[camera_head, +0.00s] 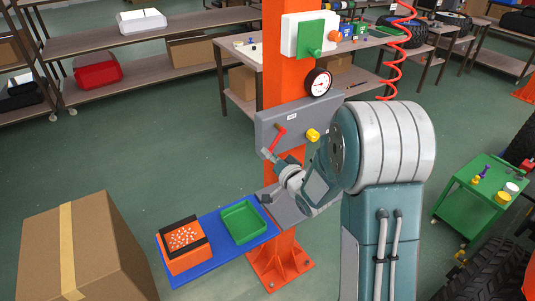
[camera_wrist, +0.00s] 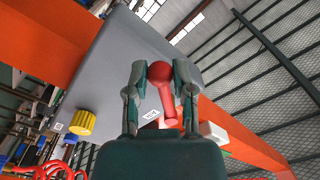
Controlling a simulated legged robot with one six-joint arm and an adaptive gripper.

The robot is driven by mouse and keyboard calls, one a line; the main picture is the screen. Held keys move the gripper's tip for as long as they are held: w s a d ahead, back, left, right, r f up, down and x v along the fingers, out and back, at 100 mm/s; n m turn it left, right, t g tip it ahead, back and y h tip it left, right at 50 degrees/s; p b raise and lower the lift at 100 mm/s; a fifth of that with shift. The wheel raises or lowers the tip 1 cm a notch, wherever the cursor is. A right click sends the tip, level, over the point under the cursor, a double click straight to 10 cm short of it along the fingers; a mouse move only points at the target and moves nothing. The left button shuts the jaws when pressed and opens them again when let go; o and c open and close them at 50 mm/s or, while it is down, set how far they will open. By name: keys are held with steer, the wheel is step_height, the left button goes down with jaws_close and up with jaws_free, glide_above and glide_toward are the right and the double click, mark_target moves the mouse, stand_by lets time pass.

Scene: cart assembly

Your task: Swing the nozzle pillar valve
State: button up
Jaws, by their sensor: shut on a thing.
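The nozzle pillar (camera_head: 274,60) is an orange column with a grey panel (camera_head: 262,128) on it. The valve has a red handle (camera_head: 278,138) on the panel's left part, tilted in the head view. My gripper (camera_head: 270,156) is at the handle's lower end, partly hidden by my arm. In the wrist view, the red handle (camera_wrist: 160,75) with its round end lies between the two fingers of my gripper (camera_wrist: 160,78), which are shut on it. The handle's shaft runs down toward the palm in that view.
A yellow knob (camera_head: 313,135) and a pressure gauge (camera_head: 318,82) sit right of the handle. Below is a blue shelf (camera_head: 208,264) with a green tray (camera_head: 243,222) and an orange box (camera_head: 184,246). A cardboard box (camera_head: 80,250) stands at left; a green cart (camera_head: 470,205) at right.

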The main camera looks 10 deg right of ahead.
steer(key=shift+d, duration=0.1)
steer(key=shift+w+d+f, duration=0.2)
steer(key=shift+d+f, duration=0.1)
steer(key=shift+d, duration=0.15)
steer(key=shift+w+d+f, duration=0.15)
steer(key=shift+d+f, duration=0.1)
steer(key=shift+d, duration=0.25)
steer(key=shift+w+d+f, duration=0.1)
steer(key=shift+w+d, duration=0.1)
steer(key=shift+d, duration=0.3)
steer(key=shift+w+d+f, duration=0.1)
steer(key=shift+w+d, duration=0.1)
steer(key=shift+d, duration=0.25)
steer(key=o, duration=0.9)
steer(key=shift+o, duration=0.2)
